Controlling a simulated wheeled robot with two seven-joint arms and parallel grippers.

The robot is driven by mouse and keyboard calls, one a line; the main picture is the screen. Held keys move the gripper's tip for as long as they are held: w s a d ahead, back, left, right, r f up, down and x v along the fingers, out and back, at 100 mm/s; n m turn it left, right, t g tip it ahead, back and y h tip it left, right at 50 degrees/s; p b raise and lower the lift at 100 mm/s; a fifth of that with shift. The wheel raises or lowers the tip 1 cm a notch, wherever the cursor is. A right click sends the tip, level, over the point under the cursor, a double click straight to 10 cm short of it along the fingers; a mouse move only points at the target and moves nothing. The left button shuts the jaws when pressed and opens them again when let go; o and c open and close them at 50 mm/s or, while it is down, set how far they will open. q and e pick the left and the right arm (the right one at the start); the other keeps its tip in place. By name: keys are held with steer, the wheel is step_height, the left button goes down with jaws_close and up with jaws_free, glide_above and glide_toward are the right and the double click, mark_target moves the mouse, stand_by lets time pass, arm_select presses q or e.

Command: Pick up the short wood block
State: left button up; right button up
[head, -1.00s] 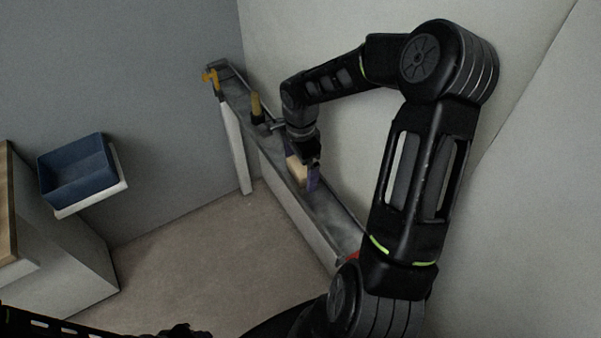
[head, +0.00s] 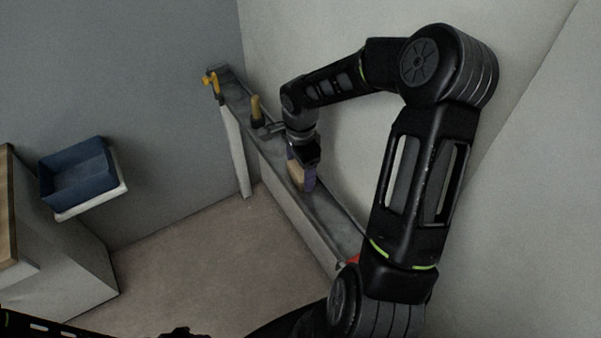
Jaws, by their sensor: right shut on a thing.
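The short wood block (head: 296,177) is a small tan piece at the narrow grey shelf (head: 275,172) along the wall. My right gripper (head: 304,168) reaches down over the shelf from above and is shut on the block. Its purple fingers (head: 309,180) show beside the block, and part of the block is hidden behind them. I cannot tell whether the block still touches the shelf. Of my left arm only a dark part shows at the bottom left edge; its gripper jaws cannot be made out.
A yellow-handled tool (head: 256,108) stands on the shelf behind the gripper, and an orange-yellow tool (head: 211,82) is at the far end. A red thing (head: 352,260) lies at the near end. A blue bin (head: 77,173) sits at the left by a counter. The floor between is clear.

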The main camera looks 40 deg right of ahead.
mark_target(300, 169)
steer(key=c, duration=0.8)
steer(key=shift+r, duration=0.1)
step_height(300, 169, up, 9)
steer(key=p, duration=0.5)
steer(key=shift+r, duration=0.45)
